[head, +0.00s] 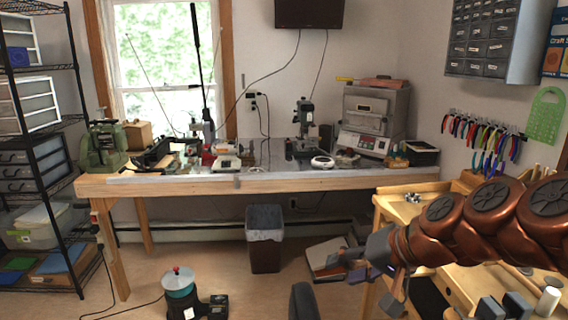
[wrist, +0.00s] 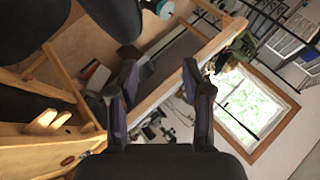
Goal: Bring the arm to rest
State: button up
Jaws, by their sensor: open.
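My arm, with copper-coloured joints, reaches in from the right side of the head view. My gripper (head: 352,264) is at its left end, in front of the wooden bench on the right. In the wrist view my gripper (wrist: 160,78) shows two dark fingers spread well apart. Nothing is between them, so it is open and empty. The wrist view is tilted, with the room seen far behind the fingers.
A wooden bench (head: 425,197) with tools stands at the right, close to my arm. A long worktable (head: 200,186) with machines runs along the back wall. A grey bin (head: 265,254) stands below it. Open floor (head: 240,298) lies left of my gripper.

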jog(key=s+a+f+n+g+h, duration=0.1)
jog(key=s+f+n+g+h, duration=0.2)
jog(key=s+f, duration=0.7)
jog(key=s+d+f+g+h, duration=0.1)
jog(key=s+d+g+h, duration=0.1)
jog(key=s, duration=0.5)
jog(key=s+d+f+g+h, duration=0.2)
jog(key=s+d, duration=0.3)
jog(key=s, duration=0.3)
jog(key=shift+s+d+f+m+g+p, duration=0.2)
jog(key=shift+s+d+m+g+p, duration=0.1)
jog(key=shift+g, duration=0.1)
jog(key=shift+c, duration=0.7)
